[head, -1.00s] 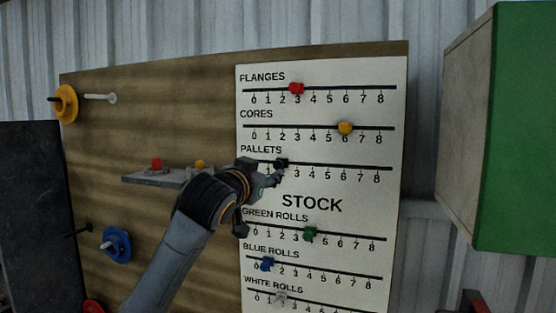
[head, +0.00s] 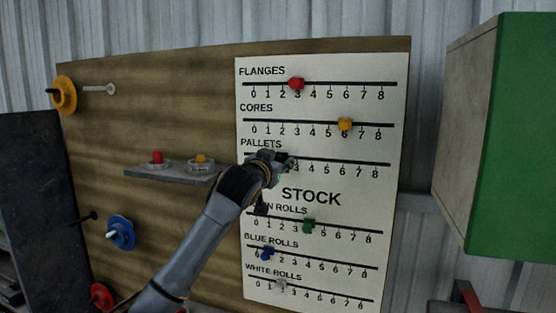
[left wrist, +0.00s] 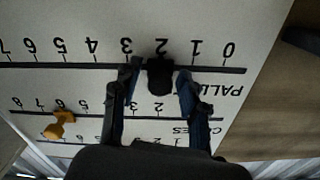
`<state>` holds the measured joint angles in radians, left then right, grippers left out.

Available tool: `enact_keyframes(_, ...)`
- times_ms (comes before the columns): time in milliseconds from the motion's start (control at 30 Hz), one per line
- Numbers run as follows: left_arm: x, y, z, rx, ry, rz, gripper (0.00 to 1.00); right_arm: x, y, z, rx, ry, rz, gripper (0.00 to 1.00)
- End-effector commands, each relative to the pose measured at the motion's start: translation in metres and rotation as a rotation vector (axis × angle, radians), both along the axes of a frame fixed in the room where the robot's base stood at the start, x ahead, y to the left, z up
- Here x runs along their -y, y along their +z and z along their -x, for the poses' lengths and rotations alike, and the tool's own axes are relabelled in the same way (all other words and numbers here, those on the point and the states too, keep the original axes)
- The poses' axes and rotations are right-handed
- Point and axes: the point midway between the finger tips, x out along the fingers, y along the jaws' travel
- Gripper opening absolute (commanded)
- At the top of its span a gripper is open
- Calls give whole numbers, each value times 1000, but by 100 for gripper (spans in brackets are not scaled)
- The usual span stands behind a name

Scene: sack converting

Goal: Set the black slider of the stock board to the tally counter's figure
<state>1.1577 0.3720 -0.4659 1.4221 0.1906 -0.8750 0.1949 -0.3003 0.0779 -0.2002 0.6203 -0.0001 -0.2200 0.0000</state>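The stock board (head: 370,190) is a white panel with labelled rails numbered 0 to 8. In the left wrist view it appears upside down, and the black slider (left wrist: 160,76) sits on the PALLETS rail (left wrist: 80,66) at about 2. My left gripper (left wrist: 158,92) is open, with one finger on each side of the slider and small gaps visible. In the head view my left gripper (head: 283,163) covers most of the slider. My right gripper is not in view.
Other sliders are close by: red (head: 296,84), yellow (head: 345,124), green (head: 308,227), blue (head: 267,253) and a pale one (head: 281,285). A small shelf (head: 150,173) juts out left of the panel. A green-sided box (head: 510,140) stands at the right.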

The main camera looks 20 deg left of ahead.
Motion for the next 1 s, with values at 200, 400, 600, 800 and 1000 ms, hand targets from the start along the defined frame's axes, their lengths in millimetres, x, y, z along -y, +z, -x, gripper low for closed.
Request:
enact_keyframes(200, 0, 0, 0, 0, 0, 0, 0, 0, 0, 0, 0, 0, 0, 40)
enact_keyframes(400, 1, 0, 0, 0, 0, 0, 0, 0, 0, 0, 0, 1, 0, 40)
enact_keyframes(600, 25, -1, 1, 0, -6, 2, 0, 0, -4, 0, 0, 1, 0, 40)
enact_keyframes(800, 41, 0, 2, 1, -1, 0, 0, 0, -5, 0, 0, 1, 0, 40)
enact_keyframes(1000, 40, 1, 2, 1, 0, -1, 25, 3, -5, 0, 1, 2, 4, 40)
